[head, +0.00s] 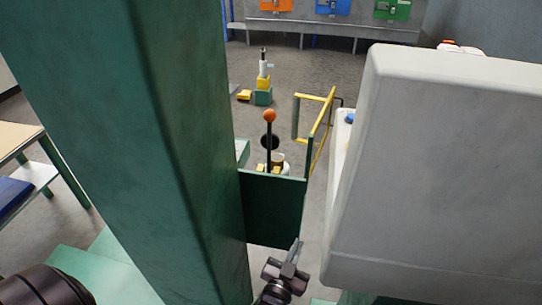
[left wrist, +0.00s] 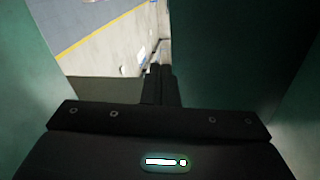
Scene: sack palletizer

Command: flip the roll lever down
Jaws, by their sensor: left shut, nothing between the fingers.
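The lever with an orange knob (head: 269,116) and a thin dark shaft stands upright in the middle of the head view. Its lower end is hidden behind a dark green panel (head: 273,208). My left gripper (head: 296,246) is below and slightly right of the lever, by the panel's lower right corner, apart from the knob. Its fingers (left wrist: 160,72) are together and empty in the left wrist view, between dark green surfaces. The lever is not recognizable in that view. My right gripper is not in view.
A thick green post (head: 165,130) stands close on the left. A large pale grey housing (head: 450,170) blocks the right. A yellow rail frame (head: 318,125) is behind the panel. A narrow gap of floor lies between panel and housing.

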